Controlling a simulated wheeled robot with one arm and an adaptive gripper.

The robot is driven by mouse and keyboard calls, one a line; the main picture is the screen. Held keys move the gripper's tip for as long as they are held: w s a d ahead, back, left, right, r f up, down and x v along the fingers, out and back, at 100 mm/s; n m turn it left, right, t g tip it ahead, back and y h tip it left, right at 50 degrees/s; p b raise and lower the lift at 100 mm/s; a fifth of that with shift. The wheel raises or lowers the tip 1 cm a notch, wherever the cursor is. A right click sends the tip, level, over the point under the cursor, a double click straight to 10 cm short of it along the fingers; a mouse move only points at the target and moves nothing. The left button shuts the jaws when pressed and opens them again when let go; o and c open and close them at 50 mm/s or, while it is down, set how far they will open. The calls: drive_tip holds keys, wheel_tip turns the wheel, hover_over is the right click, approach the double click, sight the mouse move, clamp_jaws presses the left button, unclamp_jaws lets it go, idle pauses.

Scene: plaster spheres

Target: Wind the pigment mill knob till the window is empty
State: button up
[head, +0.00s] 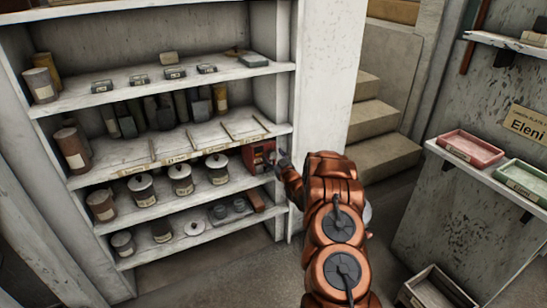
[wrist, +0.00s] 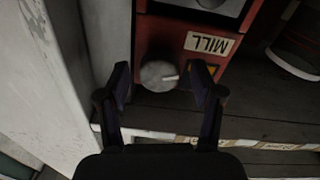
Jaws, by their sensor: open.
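The pigment mill (head: 261,157) is a red box on a shelf at the right end of the shelving unit. In the wrist view the mill (wrist: 185,63) appears upside down with a "MILL" label (wrist: 209,43). Its round grey knob (wrist: 157,76) has a pale mark pointing right. A pale-framed window (wrist: 212,6) is cut off by the top edge, so its contents cannot be told. My gripper (wrist: 159,72) is open, with one finger on each side of the knob and gaps visible. My gripper (head: 283,160) is at the mill's front in the head view.
A white upright post (head: 325,100) stands close right of the mill. Lidded pots (head: 181,180) stand left of it on the same shelf. A brown block (head: 256,201) lies below. A pink tray (head: 470,148) and green tray (head: 524,180) rest on the right ledge.

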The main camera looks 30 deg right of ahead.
drive_tip(key=s+a, duration=0.1)
drive_tip(key=s, duration=1)
drive_tip(key=shift+s+a+f, duration=0.15)
drive_tip(key=shift+s+f, duration=0.1)
drive_tip(key=shift+s, duration=0.15)
drive_tip(key=shift+w+d+n+y+b, duration=0.25)
drive_tip(key=shift+w+n+b, duration=1.45)
drive_tip(key=shift+n+b, duration=3.05)
drive_tip(key=shift+w+d+n+y+b, duration=0.2)
drive_tip(key=shift+w+n+b, duration=2.2)
drive_tip(key=shift+n, duration=4)
drive_tip(key=shift+w+d+n+y+b, duration=0.2)
drive_tip(key=shift+w+n+b, duration=0.75)
drive_tip(key=shift+n+b, duration=4.15)
drive_tip(key=shift+w+d+r+n+p, duration=0.1)
drive_tip(key=shift+w+r+n+p, duration=0.1)
drive_tip(key=shift+w+n+p, duration=0.35)
drive_tip(key=shift+c, duration=0.3)
